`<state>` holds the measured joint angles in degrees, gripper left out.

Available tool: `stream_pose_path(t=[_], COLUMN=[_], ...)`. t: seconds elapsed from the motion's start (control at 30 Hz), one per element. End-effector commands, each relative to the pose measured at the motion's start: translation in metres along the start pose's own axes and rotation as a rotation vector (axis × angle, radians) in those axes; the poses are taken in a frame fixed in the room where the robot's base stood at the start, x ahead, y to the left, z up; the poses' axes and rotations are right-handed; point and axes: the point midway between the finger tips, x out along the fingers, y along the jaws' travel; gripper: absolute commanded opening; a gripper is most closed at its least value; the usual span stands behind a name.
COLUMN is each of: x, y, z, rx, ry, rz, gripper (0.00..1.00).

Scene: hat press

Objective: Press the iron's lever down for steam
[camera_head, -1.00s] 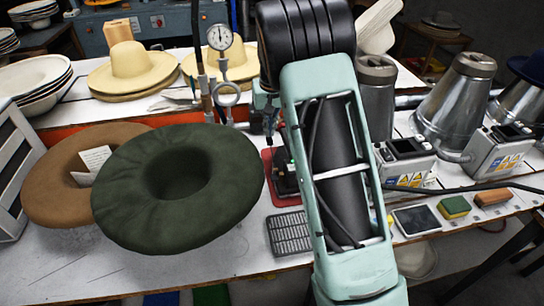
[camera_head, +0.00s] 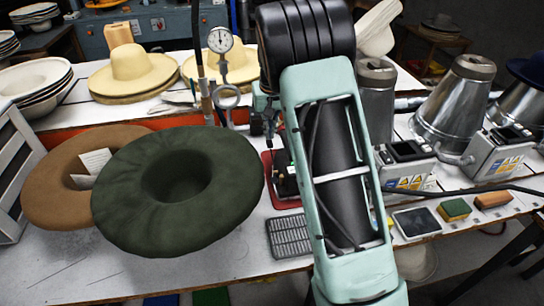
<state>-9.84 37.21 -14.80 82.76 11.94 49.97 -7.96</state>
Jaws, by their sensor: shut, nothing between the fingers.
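The iron (camera_head: 287,184) is a dark shape on a red mat (camera_head: 267,168) at the middle of the table. My own mint-green arm hides its right side, and I cannot make out its lever clearly. My gripper (camera_head: 269,133) is a small dark shape just left of my arm, above and behind the iron. It is shut and empty, partly hidden by my arm. I cannot tell whether it touches the iron.
A green felt hat (camera_head: 140,215) and a brown one (camera_head: 50,195) lie left of the iron. A pressure gauge (camera_head: 220,40) on pipes stands close behind. A grey grate (camera_head: 289,236) lies in front. Metal steamers (camera_head: 455,105) stand at right.

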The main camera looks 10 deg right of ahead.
Motion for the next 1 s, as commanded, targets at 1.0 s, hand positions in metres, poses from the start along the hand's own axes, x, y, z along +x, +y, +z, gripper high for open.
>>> stream_pose_path(t=[1.0], x=[0.015], y=[0.0], z=[0.003], rx=[0.0], ry=[-0.001], rz=[0.0], gripper=[0.0])
